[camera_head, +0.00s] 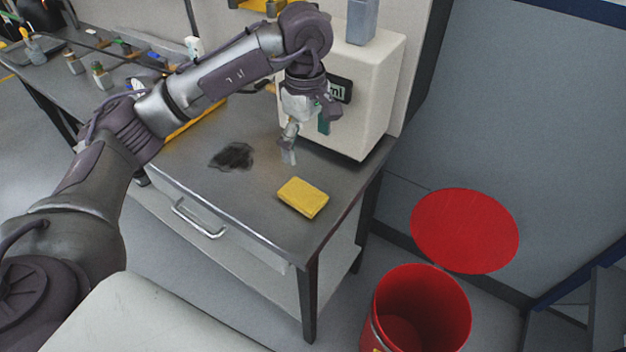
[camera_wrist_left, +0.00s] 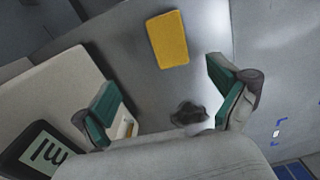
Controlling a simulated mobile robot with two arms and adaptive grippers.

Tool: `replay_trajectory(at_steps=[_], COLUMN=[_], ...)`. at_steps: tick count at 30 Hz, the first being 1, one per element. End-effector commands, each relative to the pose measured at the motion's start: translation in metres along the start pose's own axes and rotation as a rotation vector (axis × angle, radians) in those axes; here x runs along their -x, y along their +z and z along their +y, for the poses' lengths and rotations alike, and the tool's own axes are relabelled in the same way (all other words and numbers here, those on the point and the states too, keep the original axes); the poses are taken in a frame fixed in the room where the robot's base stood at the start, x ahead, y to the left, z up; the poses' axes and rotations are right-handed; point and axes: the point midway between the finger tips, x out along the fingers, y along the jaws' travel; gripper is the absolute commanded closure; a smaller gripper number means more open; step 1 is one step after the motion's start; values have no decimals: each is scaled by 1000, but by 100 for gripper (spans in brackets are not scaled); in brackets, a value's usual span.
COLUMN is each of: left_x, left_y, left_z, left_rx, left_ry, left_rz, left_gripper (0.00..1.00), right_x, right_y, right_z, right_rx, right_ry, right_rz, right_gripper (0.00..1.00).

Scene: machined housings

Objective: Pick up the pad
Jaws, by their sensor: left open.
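The pad is a yellow rectangular block (camera_head: 303,197) lying flat on the grey metal bench (camera_head: 245,200), near its front right corner. It also shows in the left wrist view (camera_wrist_left: 168,39), at the top, beyond the fingertips. My left gripper (camera_head: 305,140) is above the bench, behind the pad and apart from it. In the left wrist view its two green-padded fingers (camera_wrist_left: 165,95) are spread wide with nothing between them. My right gripper is in neither view.
A white machine box (camera_head: 365,95) stands on the bench just right of my left gripper. A dark stain (camera_head: 232,156) lies left of the pad. A red bin (camera_head: 420,310) and a round red lid (camera_head: 465,231) are on the right. Bottles and tools stand at the back left.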

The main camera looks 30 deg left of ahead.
Motion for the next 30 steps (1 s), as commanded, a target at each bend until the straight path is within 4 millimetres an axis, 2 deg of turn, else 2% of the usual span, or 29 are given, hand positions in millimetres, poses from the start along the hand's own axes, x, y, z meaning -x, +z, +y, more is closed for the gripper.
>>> replay_trajectory(at_steps=[2, 6, 10, 14, 22, 30], left_x=[-6, -32, -58, -76, -97, -133], left_y=[-3, -3, -3, -3, -5, -6], left_z=[-1, -3, -3, -2, -6, -9], left_rx=[3, 2, 2, 3, 2, 2], left_ry=[-6, -11, -10, -7, -8, -5], left_rz=[12, 10, 9, 8, 7, 6], left_gripper=[3, 3, 3, 3, 3, 3], right_x=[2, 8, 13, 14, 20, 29], right_y=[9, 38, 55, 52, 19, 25], right_z=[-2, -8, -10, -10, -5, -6], right_rx=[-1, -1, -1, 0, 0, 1], right_ry=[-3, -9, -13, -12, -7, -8], right_rz=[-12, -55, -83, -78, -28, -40], right_gripper=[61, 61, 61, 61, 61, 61])
